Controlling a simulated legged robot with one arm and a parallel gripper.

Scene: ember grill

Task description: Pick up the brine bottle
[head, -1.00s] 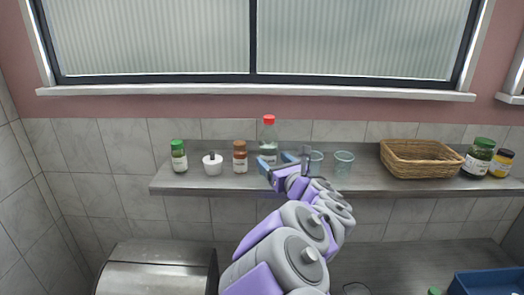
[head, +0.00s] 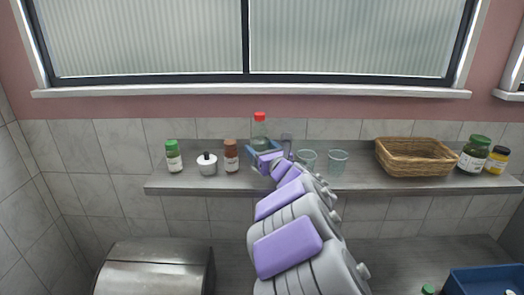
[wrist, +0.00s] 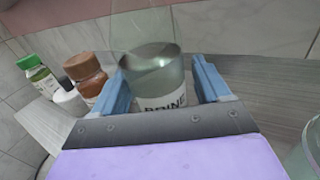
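The brine bottle (head: 260,129) is clear with a red cap and stands upright on the grey shelf. In the wrist view its label (wrist: 165,102) reads "BRINE". My gripper (head: 261,147) is at the bottle's lower part, with a blue finger on each side of it. In the wrist view the bottle stands between the two open fingers (wrist: 161,66); a gap shows on the right side, and the left finger is very near it. The gripper partly hides the bottle's lower part in the head view.
On the shelf (head: 365,184), a brown bottle (head: 231,157), a white pot (head: 207,166) and a green-capped jar (head: 174,158) stand to the left. Glasses (head: 337,163), a wicker basket (head: 414,160) and jars (head: 474,156) stand to the right. The tiled wall is close behind.

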